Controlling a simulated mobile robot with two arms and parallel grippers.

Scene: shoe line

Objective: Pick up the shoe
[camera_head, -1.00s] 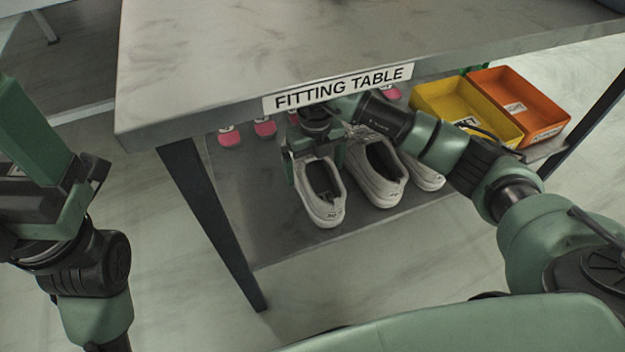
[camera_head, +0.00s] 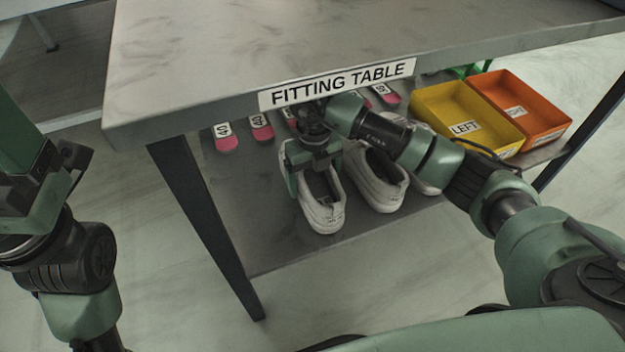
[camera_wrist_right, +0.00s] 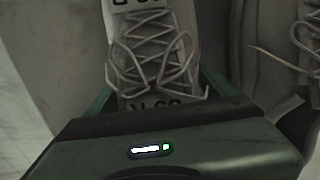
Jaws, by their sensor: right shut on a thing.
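A white lace-up shoe (camera_head: 325,212) is the leftmost of the white shoes on the shelf under the fitting table. My right gripper (camera_head: 310,180) reaches down over its laced part and is shut on it. The wrist view shows the shoe's laces and dark markings (camera_wrist_right: 155,50) between the green fingers; the fingertips are hidden. The shoe looks to be at shelf height, but I cannot tell whether it touches the shelf. Part of my left arm shows at the left edge, but its fingers are not visible.
A second white shoe (camera_head: 375,180) stands close to the right, with another partly hidden behind my arm. The table top (camera_head: 220,70) overhangs the shelf (camera_head: 270,240). A yellow bin marked LEFT (camera_head: 450,100) and an orange bin (camera_head: 530,95) stand at right. Pink-ended labelled strips (camera_head: 227,143) lie behind.

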